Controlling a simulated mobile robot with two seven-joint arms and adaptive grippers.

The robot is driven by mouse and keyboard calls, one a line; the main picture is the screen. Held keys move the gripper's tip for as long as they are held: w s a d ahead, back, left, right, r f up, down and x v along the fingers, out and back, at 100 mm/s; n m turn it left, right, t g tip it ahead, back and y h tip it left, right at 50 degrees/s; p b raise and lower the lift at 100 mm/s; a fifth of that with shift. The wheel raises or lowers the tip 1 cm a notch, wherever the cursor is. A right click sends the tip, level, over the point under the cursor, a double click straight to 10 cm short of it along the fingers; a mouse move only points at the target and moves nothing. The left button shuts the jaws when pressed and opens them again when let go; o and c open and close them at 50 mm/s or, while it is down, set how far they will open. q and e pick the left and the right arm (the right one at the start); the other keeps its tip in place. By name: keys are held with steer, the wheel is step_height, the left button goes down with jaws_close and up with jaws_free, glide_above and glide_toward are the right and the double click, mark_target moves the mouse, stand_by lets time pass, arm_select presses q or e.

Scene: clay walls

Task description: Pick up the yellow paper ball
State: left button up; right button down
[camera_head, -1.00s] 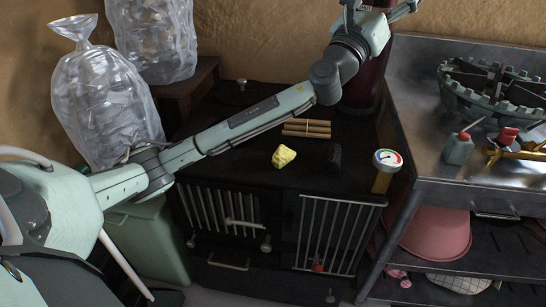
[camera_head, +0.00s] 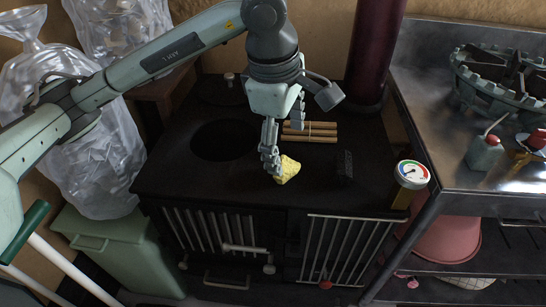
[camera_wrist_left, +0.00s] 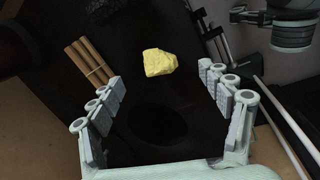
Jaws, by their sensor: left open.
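The yellow paper ball (camera_head: 287,169) lies on the black stove top (camera_head: 225,178), near its front middle. In the left wrist view the ball (camera_wrist_left: 159,62) shows ahead, between the two rows of finger pads and apart from them. My left gripper (camera_head: 283,143) is open and points down at the ball, one finger just left of it and partly in front of its edge in the head view. In the left wrist view the open gripper (camera_wrist_left: 165,88) holds nothing. My right gripper is in neither view.
A bundle of brown sticks (camera_head: 309,132) lies behind the ball. A black block (camera_head: 345,164) stands to its right, and a round gauge (camera_head: 411,174) is at the stove's right corner. A dark round opening (camera_head: 222,141) is to the left. A metal table (camera_head: 480,180) stands at right.

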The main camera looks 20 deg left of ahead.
mark_target(282, 163)
arm_select(q)
steer(key=shift+a+f+y, duration=0.1)
steer(key=shift+a+y, duration=0.2)
steer(key=shift+a, duration=0.3)
steer(key=shift+w+a+f, duration=0.1)
steer(key=shift+f, duration=0.25)
steer(key=x, duration=0.6)
steer(key=shift+w+f+p, duration=0.1)
steer(key=shift+w+p, duration=0.1)
steer(key=shift+p, duration=0.15)
steer(key=shift+f, duration=0.25)
steer(key=shift+w, duration=0.1)
steer(key=c, duration=0.8)
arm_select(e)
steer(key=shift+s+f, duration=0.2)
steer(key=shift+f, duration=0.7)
